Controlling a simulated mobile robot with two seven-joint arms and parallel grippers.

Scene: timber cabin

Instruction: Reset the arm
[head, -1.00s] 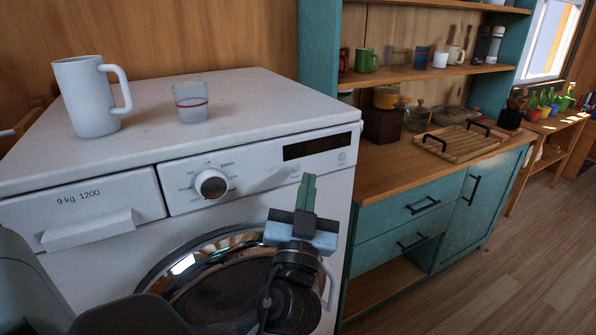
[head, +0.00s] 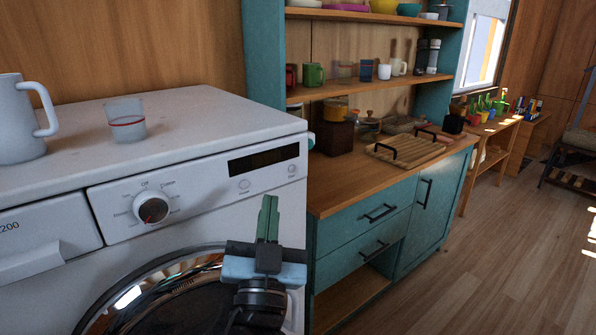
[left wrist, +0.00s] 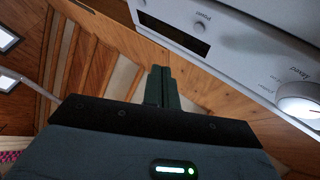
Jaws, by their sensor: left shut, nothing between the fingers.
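My left gripper (head: 268,220) is in front of the washing machine (head: 230,130), near its right front edge, pointing up. Its green fingers are together with nothing between them; they also show shut in the left wrist view (left wrist: 161,88). In that view the machine's control panel (left wrist: 230,45) is at the upper right, apart from the fingers. My right gripper is not in view.
A white mug (head: 18,125) and a glass with a red band (head: 126,121) stand on the washing machine. A teal cabinet (head: 350,237) with a wooden tray (head: 405,150) on top is to the right. Open wooden floor (head: 500,250) lies at the right.

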